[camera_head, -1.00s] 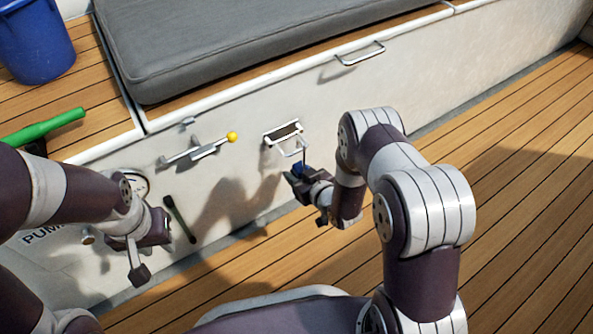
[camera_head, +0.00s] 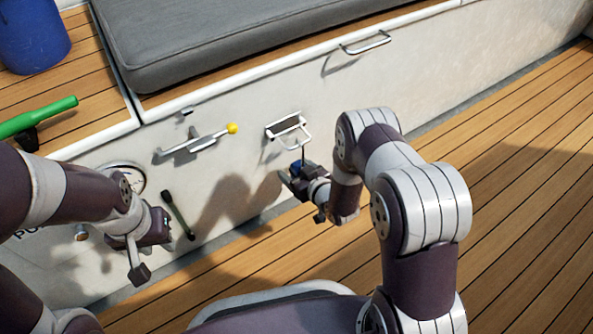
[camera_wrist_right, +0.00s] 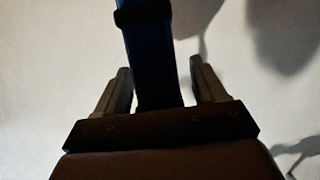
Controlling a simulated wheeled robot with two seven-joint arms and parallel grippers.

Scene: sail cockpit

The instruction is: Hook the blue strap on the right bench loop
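The blue strap (camera_wrist_right: 152,65) stands between the fingers of my right gripper (camera_wrist_right: 160,80), with a dark band near its top. The fingers are apart, with a clear gap on the strap's right side. In the head view the strap is a small blue patch (camera_head: 297,167) at my right gripper, with a thin dark piece rising towards a silver loop (camera_head: 308,134) on the bench front. I cannot tell whether it is hooked on that loop. My left gripper (camera_head: 142,262) hangs at the lower left, away from the strap; its opening is unclear.
A yellow-knobbed lever (camera_head: 205,142) and a dark handle (camera_head: 178,215) are on the bench wall. A silver grab handle (camera_head: 366,43) is higher up. A green-handled tool (camera_head: 40,118) and blue bucket (camera_head: 33,35) are at the left. The wooden deck (camera_head: 510,210) is clear at right.

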